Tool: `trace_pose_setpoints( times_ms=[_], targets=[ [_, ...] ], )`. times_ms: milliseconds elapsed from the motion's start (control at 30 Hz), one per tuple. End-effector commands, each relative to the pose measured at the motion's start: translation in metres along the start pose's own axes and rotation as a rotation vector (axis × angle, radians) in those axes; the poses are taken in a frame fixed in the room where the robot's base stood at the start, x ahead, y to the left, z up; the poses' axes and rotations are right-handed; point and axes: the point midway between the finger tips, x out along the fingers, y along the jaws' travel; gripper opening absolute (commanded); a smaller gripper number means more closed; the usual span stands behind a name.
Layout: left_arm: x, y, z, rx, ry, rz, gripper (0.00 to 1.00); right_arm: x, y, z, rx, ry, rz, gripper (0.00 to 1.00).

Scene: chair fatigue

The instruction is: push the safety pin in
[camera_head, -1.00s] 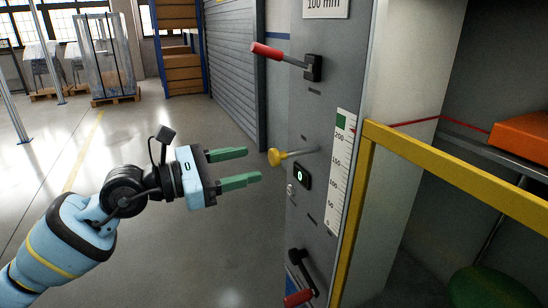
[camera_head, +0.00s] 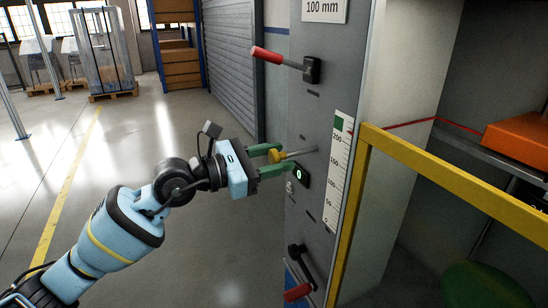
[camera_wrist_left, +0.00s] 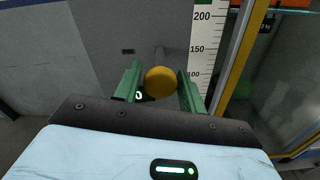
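The safety pin is a metal rod with a round yellow knob (camera_head: 274,156), sticking out of the grey machine panel (camera_head: 305,115). In the left wrist view the knob (camera_wrist_left: 161,81) sits between the two green fingers. My left gripper (camera_head: 268,160) is open around the knob, one finger on each side. A gap shows on the left of the knob; whether the right finger touches it is hard to tell. The hole where the rod enters the panel is at the rod's far end. My right gripper is not in view.
A red-handled lever (camera_head: 268,55) sticks out above the pin and another red-handled lever (camera_head: 297,292) is below. A display (camera_head: 302,175) showing 0 is just under the pin. A scale (camera_head: 338,172) and yellow frame (camera_head: 352,215) stand to the right. Open floor lies left.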

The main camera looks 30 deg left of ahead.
Motion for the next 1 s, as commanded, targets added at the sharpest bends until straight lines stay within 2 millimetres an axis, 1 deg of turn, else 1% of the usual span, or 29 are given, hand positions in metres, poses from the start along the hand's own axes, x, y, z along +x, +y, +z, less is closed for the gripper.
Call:
trace_pose_setpoints(
  times_ms=[33, 200, 300, 467, 700, 767, 1000],
  targets=[
    [0.0, 0.0, 0.0, 0.0, 0.0, 0.0, 0.34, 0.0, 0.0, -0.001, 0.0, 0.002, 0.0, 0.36],
    [0.0, 0.0, 0.0, 0.0, 0.0, 0.0, 0.12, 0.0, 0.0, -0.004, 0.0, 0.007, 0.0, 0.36],
    [0.0, 0.0, 0.0, 0.0, 0.0, 0.0, 0.0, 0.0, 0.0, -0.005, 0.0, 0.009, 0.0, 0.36],
    [0.002, 0.0, 0.001, -0.001, -0.001, 0.0, 0.0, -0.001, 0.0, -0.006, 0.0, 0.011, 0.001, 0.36],
    [0.031, 0.002, 0.003, -0.002, -0.004, 0.002, 0.0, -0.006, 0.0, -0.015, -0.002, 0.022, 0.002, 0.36],
    [0.035, 0.001, 0.003, -0.001, -0.004, 0.002, 0.0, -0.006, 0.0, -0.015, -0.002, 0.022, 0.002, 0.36],
    [0.037, 0.001, 0.0, 0.0, 0.0, 0.001, 0.0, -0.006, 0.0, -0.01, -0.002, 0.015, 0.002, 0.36]
  ],
)
